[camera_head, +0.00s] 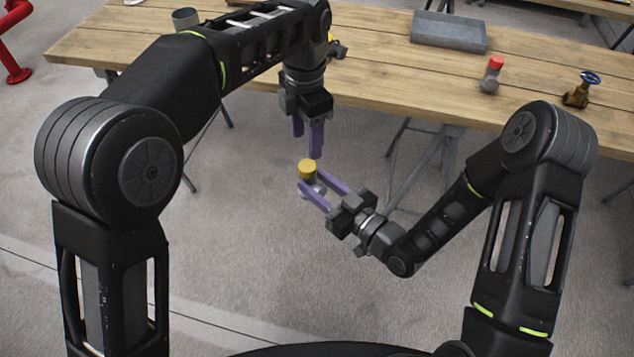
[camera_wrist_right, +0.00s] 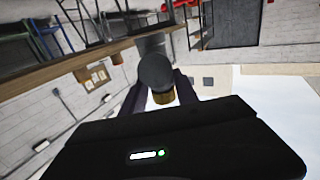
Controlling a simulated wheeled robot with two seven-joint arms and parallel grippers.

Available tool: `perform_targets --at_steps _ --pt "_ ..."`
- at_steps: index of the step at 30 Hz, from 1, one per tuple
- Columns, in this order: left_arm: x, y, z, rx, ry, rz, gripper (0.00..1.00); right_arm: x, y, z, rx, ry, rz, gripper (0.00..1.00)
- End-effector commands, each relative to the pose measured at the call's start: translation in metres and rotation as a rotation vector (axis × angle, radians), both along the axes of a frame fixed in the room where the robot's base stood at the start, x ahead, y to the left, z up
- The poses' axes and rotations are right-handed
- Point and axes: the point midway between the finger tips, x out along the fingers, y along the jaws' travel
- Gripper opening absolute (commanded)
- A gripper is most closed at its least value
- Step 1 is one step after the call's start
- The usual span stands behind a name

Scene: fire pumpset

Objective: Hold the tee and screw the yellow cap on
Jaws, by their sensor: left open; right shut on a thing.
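The grey tee (camera_head: 313,190) is clamped between the purple fingers of my right gripper (camera_head: 311,180), in the air in front of the table. The yellow cap (camera_head: 307,167) sits upright on top of the tee; how far it is threaded I cannot tell. In the right wrist view the tee (camera_wrist_right: 155,71) shows as a dark round body between the fingers, with the yellow cap (camera_wrist_right: 163,97) at its lower side. My left gripper (camera_head: 307,143) points down just above the cap, fingers apart and empty, not touching it.
The wooden table (camera_head: 400,75) lies behind both grippers. On it stand a grey tray (camera_head: 449,32), a red-capped grey fitting (camera_head: 491,76), a brass valve with a blue handwheel (camera_head: 581,90) and a grey cup (camera_head: 185,19).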

Motion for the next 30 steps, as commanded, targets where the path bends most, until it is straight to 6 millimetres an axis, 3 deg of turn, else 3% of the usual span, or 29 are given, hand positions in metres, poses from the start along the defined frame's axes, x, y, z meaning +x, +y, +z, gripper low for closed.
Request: perform_targets --at_steps 7,21,30 --pt "0.0 0.0 -0.015 0.002 0.003 0.0 0.52 0.0 0.0 0.001 0.001 -0.003 0.0 0.0" --pt "0.0 0.001 -0.075 0.001 0.002 -0.001 0.52 0.0 0.0 0.001 0.001 -0.003 0.0 0.0" --pt "0.0 0.001 -0.08 0.0 0.0 -0.001 0.52 0.0 0.0 0.001 0.001 -0.003 0.0 0.0"
